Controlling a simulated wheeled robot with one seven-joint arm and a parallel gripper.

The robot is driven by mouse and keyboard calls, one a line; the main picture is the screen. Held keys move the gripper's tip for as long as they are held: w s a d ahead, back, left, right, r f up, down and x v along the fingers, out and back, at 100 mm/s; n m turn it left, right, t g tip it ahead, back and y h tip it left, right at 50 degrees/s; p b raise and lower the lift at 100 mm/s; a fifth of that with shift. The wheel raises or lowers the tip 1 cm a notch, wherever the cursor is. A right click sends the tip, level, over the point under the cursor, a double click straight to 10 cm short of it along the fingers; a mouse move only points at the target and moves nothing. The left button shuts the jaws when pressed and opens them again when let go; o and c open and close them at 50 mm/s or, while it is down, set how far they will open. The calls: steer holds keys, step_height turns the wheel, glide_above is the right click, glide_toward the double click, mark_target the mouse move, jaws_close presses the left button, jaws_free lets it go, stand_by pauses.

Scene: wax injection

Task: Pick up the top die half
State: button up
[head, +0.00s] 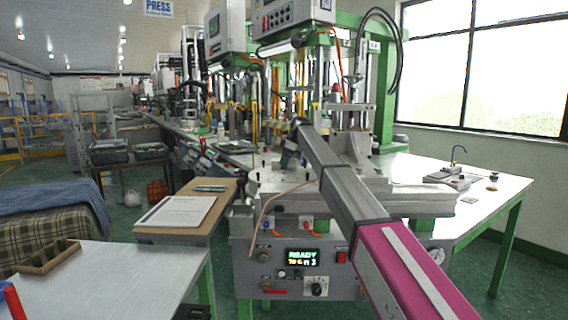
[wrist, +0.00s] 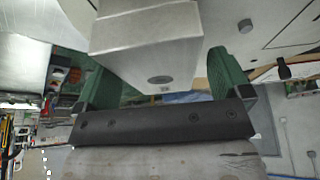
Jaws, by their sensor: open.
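A pale metal block with a dark round hole in its face, which looks like the top die half (wrist: 150,58), fills the upper middle of the wrist view. My gripper (wrist: 160,72) is open, with one green finger on each side of the block. A gap shows beside the right finger; whether the left finger touches cannot be told. In the head view my gripper (head: 289,155) is small, at the far end of my arm, over the left part of the press bed. I cannot make out the die half clearly there, as my arm and the press parts crowd it.
The press (head: 330,70) with green columns stands behind my gripper. Its front panel (head: 300,262) has a lit display reading READY. A white table (head: 490,205) extends right, with small items on it. A side desk (head: 190,212) with a paper stands left.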

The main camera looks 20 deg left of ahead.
steer(key=shift+f, duration=0.1)
steer(key=c, duration=1.2)
